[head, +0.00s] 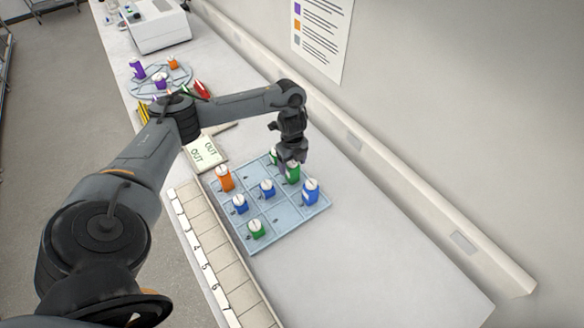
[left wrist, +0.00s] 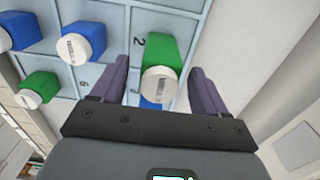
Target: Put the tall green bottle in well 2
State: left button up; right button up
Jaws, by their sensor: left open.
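A green bottle (head: 293,175) with a white cap stands in the back part of the pale blue gridded tray (head: 287,222). My left gripper (head: 290,161) is over it, pointing down. In the left wrist view the green bottle (left wrist: 178,48) shows between the two open fingers of the gripper (left wrist: 160,85), with gaps to both sides; its cap faces the camera. A printed 2 (left wrist: 139,41) is on the tray beside it. A shorter green bottle (head: 257,230) stands at the tray's front.
An orange bottle (head: 224,179) and several blue bottles, one at the right edge (head: 311,192), share the tray. A numbered white rack (head: 209,258) lies along its left side. OUT cards (head: 204,152) and a round carousel (head: 181,80) are farther back. The counter right of the tray is clear.

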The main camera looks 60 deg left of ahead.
pick_arm(q)
notch_tip(320, 180, up, 9)
jog(key=p, duration=0.4)
jog(key=shift+f, duration=0.15)
